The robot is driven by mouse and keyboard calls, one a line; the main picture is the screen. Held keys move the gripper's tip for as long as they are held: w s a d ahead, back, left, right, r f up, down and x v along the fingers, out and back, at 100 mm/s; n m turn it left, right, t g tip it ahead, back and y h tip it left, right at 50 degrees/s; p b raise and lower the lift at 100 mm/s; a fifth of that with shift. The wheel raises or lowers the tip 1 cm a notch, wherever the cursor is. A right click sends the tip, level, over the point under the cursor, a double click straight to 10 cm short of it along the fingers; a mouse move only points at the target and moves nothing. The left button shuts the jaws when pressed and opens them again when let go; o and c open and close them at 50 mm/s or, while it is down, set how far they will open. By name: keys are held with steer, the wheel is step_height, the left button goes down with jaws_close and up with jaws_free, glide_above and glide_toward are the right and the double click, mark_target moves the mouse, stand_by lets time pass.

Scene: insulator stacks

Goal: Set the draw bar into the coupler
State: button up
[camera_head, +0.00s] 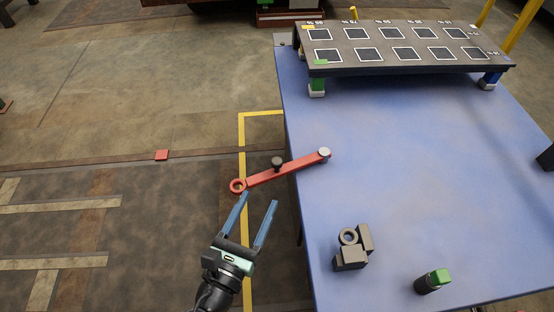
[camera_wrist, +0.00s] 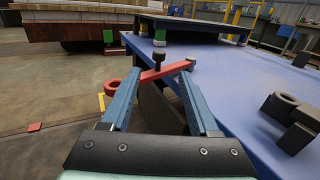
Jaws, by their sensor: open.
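The draw bar (camera_head: 290,171) is a red bar with a ring at its left end, a dark knob on its middle and a grey cylinder at its right end. Its right end is over the blue table and its ring end sticks out past the table's left edge. It also shows in the wrist view (camera_wrist: 163,72), ahead between the fingers. My gripper (camera_head: 259,203) is open and empty, short of the bar.
The blue table (camera_head: 420,165) has free room in its middle. A dark raised platform with square markings (camera_head: 395,65) stands at its back. A dark cylinder with a green top (camera_head: 432,281) lies at the front right.

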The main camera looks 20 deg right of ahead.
mark_target(275, 166)
steer(key=b+x, duration=0.3)
steer(key=x, duration=0.8)
steer(key=shift+b, duration=0.35)
steer(key=shift+w+d, duration=0.4)
steer(key=shift+w, duration=0.05)
jaws_close()
stand_by(0.4)
